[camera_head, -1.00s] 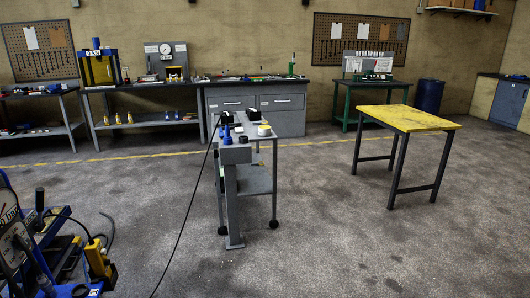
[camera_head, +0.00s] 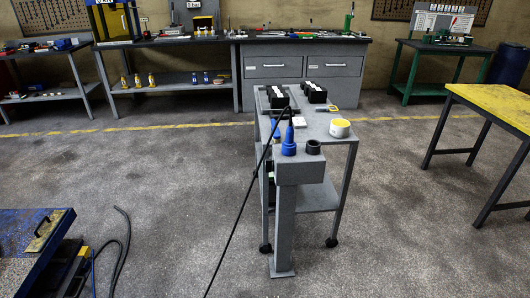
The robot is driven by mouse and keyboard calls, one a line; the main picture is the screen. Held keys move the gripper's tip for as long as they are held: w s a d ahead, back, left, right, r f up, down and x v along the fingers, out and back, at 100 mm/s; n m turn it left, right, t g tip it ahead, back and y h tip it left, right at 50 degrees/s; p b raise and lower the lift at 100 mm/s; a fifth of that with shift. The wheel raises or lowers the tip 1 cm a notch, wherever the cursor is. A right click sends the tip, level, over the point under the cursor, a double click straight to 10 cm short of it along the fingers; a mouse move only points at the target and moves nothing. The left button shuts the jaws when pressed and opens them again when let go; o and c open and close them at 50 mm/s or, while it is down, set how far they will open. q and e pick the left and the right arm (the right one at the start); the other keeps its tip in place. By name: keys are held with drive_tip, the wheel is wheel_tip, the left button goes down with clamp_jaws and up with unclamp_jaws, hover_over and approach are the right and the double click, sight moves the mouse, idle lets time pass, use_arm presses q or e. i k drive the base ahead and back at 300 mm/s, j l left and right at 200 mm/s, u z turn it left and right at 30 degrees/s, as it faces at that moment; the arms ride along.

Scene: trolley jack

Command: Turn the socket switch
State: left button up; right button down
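A grey post (camera_head: 285,225) with a box head (camera_head: 300,171) stands in the middle of the view, in front of a grey trolley. A blue plug (camera_head: 289,146) sits upright on the left of the box top, with a black cable (camera_head: 246,205) running from its upper end down to the floor. A black round part (camera_head: 313,147) sits on the right of the box top; it may be the switch, but I cannot tell its setting. Neither of my grippers shows.
The trolley (camera_head: 341,134) carries black blocks (camera_head: 314,92) and a round yellow-and-white tin (camera_head: 340,128). A yellow-topped table (camera_head: 495,103) stands right. A blue machine (camera_head: 33,250) and dark hose (camera_head: 124,240) are lower left. Floor between is open, apart from the cable.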

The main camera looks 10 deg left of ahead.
sight(269, 165)
drive_tip(key=i+j, duration=0.25)
drive_tip(key=i, duration=0.2)
drive_tip(key=i+j, duration=0.55)
drive_tip(key=i, duration=0.3)
